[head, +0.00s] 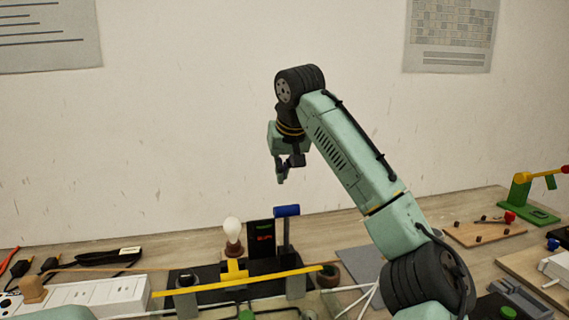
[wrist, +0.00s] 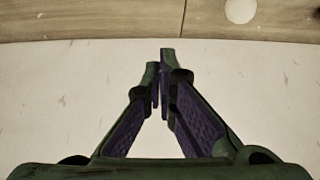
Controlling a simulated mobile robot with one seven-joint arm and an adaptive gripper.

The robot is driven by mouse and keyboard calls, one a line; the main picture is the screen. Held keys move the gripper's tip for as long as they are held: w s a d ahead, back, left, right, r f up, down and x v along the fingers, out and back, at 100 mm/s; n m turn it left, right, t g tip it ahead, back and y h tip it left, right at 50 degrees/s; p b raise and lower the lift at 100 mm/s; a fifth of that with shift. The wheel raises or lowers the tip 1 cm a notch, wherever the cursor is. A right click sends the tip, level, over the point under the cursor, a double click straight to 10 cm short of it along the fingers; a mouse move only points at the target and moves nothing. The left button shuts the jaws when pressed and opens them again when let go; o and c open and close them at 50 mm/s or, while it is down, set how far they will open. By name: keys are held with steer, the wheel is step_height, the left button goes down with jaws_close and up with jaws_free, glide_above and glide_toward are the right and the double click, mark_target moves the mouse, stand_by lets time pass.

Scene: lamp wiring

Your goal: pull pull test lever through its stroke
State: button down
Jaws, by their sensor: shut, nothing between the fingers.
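A lever with a blue cylindrical handle (head: 287,211) stands upright on a dark post beside a small dark display panel (head: 262,238) in the head view. I take it for the pull test lever; no label is readable. My gripper (head: 282,179) hangs above the handle in the picture, apart from it, with its fingers pointing down. In the wrist view my gripper (wrist: 161,75) has its two fingers brought together, with nothing between them. The lever cannot be made out in the wrist view.
A bulb (head: 232,230) on a brown socket stands left of the display. A yellow bar (head: 240,281) crosses in front of the rig. A white power strip (head: 85,297) lies at left. A green stand with a yellow and red arm (head: 540,174) is at far right.

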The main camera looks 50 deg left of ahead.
mark_target(287, 229)
steer(key=shift+s+d+f+p, duration=0.1)
steer(key=shift+d+f+p, duration=0.2)
steer(key=shift+f, duration=0.6)
steer(key=shift+s+d+f+p, duration=0.1)
steer(key=shift+f+p, duration=0.3)
steer(key=shift+f, duration=0.55)
steer(key=shift+s+d+f+p, duration=0.15)
steer(key=shift+f+p, duration=0.2)
steer(key=shift+f, duration=0.55)
steer(key=shift+f, duration=0.1)
steer(key=b, duration=0.1)
steer(key=y+b, duration=0.1)
steer(key=b, duration=0.1)
steer(key=shift+s+d+t, duration=0.15)
steer(key=shift+d+t, duration=0.15)
